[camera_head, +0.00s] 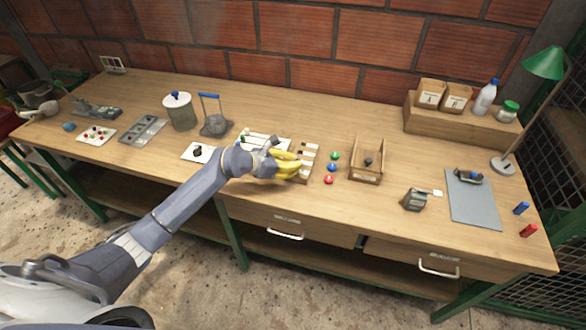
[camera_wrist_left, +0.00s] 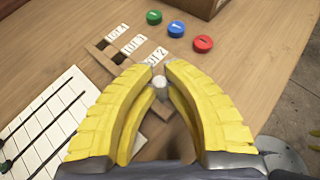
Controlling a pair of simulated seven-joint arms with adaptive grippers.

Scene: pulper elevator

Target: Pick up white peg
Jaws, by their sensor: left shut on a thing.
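The white peg (camera_wrist_left: 159,82) shows its pale round end between the yellow fingertips in the left wrist view. My left gripper (camera_wrist_left: 160,75) is shut on it, with the two fingers closing from either side. In the head view the yellow fingers of my left gripper (camera_head: 298,166) are over the left side of a wooden block with labelled slots (camera_head: 311,150). The peg is hidden there by the fingers. The block also shows in the wrist view (camera_wrist_left: 125,60), just beyond the fingertips. I cannot tell whether the peg still touches the block.
A white board with lines (camera_wrist_left: 45,125) lies left of the gripper. Green (camera_head: 335,155), blue (camera_head: 332,167) and red (camera_head: 329,180) discs lie right of the block. An open wooden box (camera_head: 367,177) stands beyond them. The table's front edge is close.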

